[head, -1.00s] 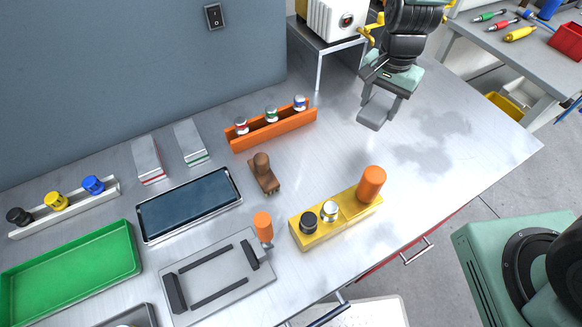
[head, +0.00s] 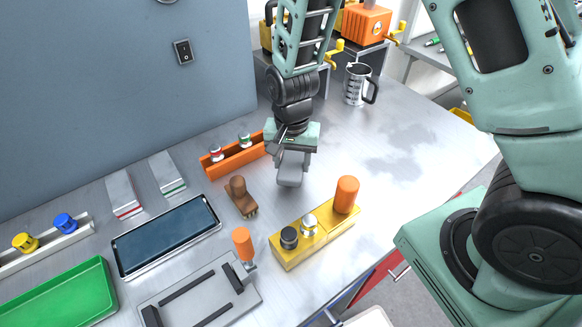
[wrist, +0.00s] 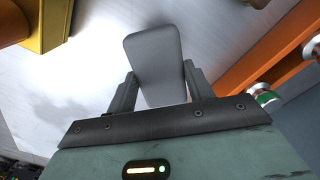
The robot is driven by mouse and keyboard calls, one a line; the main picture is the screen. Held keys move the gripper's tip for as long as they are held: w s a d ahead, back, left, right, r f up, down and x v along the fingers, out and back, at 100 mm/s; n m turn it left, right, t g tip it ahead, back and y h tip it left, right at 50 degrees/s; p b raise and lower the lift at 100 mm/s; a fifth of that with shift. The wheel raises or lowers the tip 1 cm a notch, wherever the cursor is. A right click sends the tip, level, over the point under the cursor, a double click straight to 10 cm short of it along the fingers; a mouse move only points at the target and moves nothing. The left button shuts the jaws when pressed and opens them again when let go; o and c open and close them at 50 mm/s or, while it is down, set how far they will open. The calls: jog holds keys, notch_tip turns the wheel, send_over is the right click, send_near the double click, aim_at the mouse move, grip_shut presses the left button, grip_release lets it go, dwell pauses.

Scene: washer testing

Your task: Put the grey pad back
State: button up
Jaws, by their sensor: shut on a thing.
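The grey pad (head: 289,176) is a flat, rounded slab held between the fingers of my gripper (head: 291,160). It also shows in the wrist view (wrist: 155,62), sticking out past the gripper's fingertips (wrist: 160,82). The gripper is shut on it and holds it above the table, between the orange rack (head: 238,167) and the yellow block (head: 317,238). A grey fixture plate (head: 232,318) with dark bars lies at the front left. My arm hides the right end of the orange rack in the head view.
A dark-blue panel in a metal tray (head: 122,272) and a green tray (head: 60,300) lie further left. A metal mug (head: 357,84) stands behind. The table's right side is clear.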

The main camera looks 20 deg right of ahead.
aim_at(292, 164)
jog(key=shift+f, duration=1.4)
jog(key=shift+f, duration=0.15)
jog(key=o, duration=0.9)
jog(key=shift+o, duration=0.2)
